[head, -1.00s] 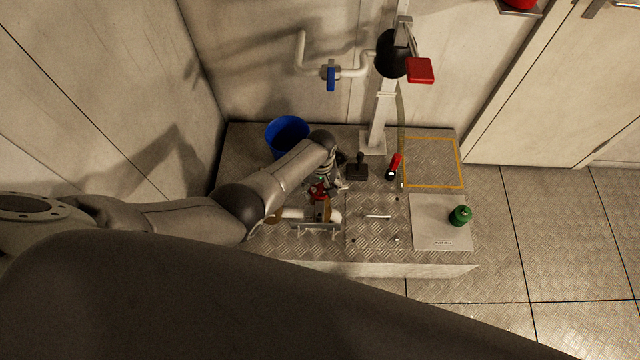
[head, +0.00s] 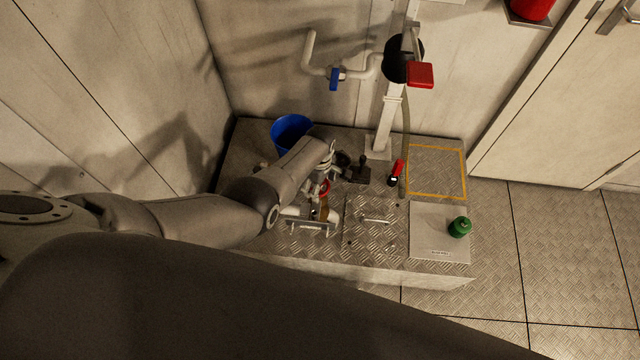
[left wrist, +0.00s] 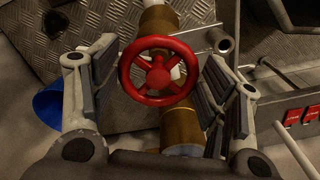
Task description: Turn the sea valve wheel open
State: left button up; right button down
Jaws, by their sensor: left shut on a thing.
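The sea valve wheel (left wrist: 158,71) is a small red spoked wheel on a brass valve body (left wrist: 180,124). In the head view the wheel (head: 324,187) shows small and partly covered beside my left wrist. My left gripper (left wrist: 160,85) is shut on the wheel, with its padded fingers on the wheel's left and right sides. In the head view my left gripper (head: 328,176) is mostly hidden by its own wrist. How far the wheel is turned cannot be told. My right gripper is not in view.
A blue bucket (head: 290,133) stands behind my left wrist. A black-based lever (head: 360,172) and a red-handled thing (head: 396,172) stand right of the valve. A green knob (head: 460,227) sits on a pale panel (head: 428,243). A white post (head: 385,130) rises behind.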

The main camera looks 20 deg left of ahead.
pick_arm(q)
jog(key=shift+w+n, duration=0.15)
jog(key=shift+n, duration=0.95)
jog(key=o, duration=1.4)
jog(key=shift+o, duration=0.2)
jog(key=shift+r, duration=0.1)
notch_tip(320, 180, up, 12)
